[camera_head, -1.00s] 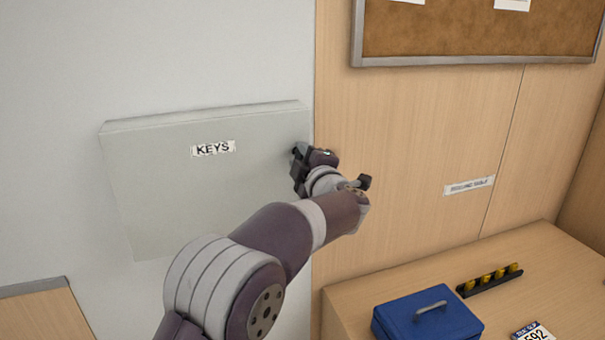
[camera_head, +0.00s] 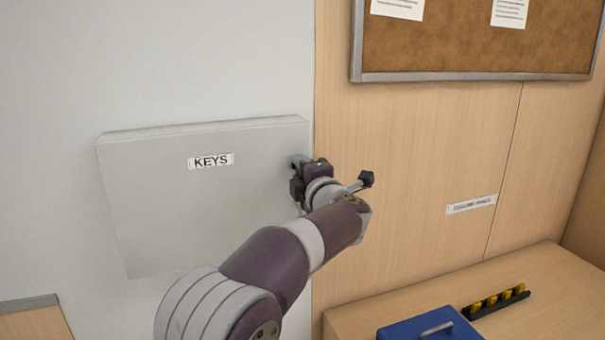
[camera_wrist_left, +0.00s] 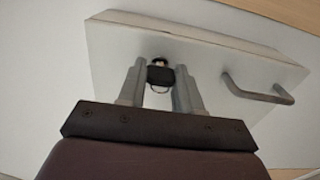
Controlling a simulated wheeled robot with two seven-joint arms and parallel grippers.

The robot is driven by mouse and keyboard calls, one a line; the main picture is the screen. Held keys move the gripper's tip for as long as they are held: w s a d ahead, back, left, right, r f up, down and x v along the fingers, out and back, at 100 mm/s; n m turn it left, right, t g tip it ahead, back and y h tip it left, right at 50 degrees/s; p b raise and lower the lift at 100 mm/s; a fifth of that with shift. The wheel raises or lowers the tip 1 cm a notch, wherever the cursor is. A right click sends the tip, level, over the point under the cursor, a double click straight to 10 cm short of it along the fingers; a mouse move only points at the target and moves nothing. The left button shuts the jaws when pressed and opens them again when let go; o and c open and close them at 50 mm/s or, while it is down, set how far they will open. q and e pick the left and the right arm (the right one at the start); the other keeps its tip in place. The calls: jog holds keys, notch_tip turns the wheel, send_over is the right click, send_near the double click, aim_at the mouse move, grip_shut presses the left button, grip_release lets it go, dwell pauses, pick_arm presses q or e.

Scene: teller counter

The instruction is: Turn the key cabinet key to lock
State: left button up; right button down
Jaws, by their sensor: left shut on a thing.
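The key cabinet (camera_head: 200,210) is a pale grey box on the wall with a "KEYS" label (camera_head: 211,160); its door looks closed. My left gripper (camera_head: 297,170) is at the cabinet's right edge and hides the lock in the head view. In the left wrist view the left gripper (camera_wrist_left: 160,80) has its two fingers on either side of the key (camera_wrist_left: 160,75), shut on its black head. The key sits at the cabinet face (camera_wrist_left: 120,45), with a ring hanging by it. My right gripper is not in view.
A bar handle (camera_wrist_left: 258,92) stands out from the cabinet door beside the gripper. A cork board (camera_head: 480,35) hangs at upper right. A blue cash box (camera_head: 400,332) and a black rack with yellow pieces (camera_head: 497,302) are on the counter (camera_head: 545,270).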

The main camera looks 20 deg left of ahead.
pick_arm(q)
jog(key=o, duration=1)
jog(key=shift+a, duration=0.1)
jog(key=shift+o, duration=0.2)
jog(key=b+v, duration=0.3)
jog(key=v, duration=0.9)
jog(key=shift+s+d, duration=0.2)
jog(key=shift+s, duration=0.1)
